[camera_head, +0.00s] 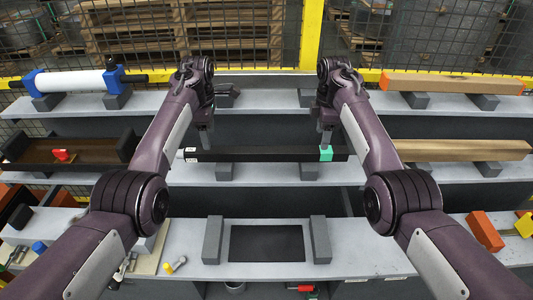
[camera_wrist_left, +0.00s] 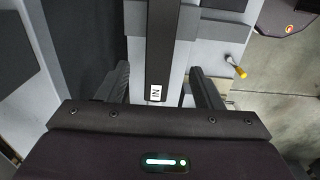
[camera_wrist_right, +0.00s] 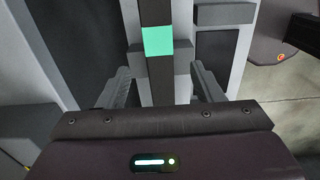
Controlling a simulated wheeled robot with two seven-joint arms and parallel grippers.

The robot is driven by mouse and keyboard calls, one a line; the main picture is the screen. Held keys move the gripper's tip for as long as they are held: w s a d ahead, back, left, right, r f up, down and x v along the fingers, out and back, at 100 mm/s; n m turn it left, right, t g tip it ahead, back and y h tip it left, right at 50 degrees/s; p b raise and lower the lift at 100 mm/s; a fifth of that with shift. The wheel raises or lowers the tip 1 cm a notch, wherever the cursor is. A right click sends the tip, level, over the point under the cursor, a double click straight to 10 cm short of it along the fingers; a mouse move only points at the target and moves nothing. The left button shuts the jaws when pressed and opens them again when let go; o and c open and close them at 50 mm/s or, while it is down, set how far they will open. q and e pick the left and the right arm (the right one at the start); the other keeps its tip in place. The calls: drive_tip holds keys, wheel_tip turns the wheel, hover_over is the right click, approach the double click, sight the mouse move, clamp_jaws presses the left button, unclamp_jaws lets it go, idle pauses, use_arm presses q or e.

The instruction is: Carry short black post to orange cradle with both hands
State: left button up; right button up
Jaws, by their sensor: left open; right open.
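The black post (camera_head: 255,155) lies level across two grey blocks on the middle shelf, with a green band (camera_head: 326,153) near its right end and a white label near its left end. My left gripper (camera_head: 206,138) is over its left part. In the left wrist view the post (camera_wrist_left: 161,45) runs between the open fingers. My right gripper (camera_head: 327,138) is at the green band. In the right wrist view the post runs between the open fingers, with the green band (camera_wrist_right: 158,41) ahead. An orange block (camera_head: 485,231) at the front right may be part of the orange cradle; I cannot tell.
The front shelf holds two grey bars (camera_head: 213,240) flanking a dark mat (camera_head: 267,243). A white roller (camera_head: 72,82) with blue ends and an orange-brown beam (camera_head: 455,84) lie on the back shelf. A brown beam (camera_head: 460,150) and a dark tray (camera_head: 60,155) flank the post.

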use_arm(q)
drive_tip(key=shift+w+f, duration=0.1)
drive_tip(key=shift+f, duration=3.5)
use_arm(e)
drive_tip(key=shift+w+f, duration=0.1)
drive_tip(key=shift+f, duration=3.5)
use_arm(q)
clamp_jaws()
use_arm(e)
clamp_jaws()
use_arm(q)
drive_tip(key=shift+r, duration=0.1)
use_arm(e)
drive_tip(key=shift+r, duration=0.1)
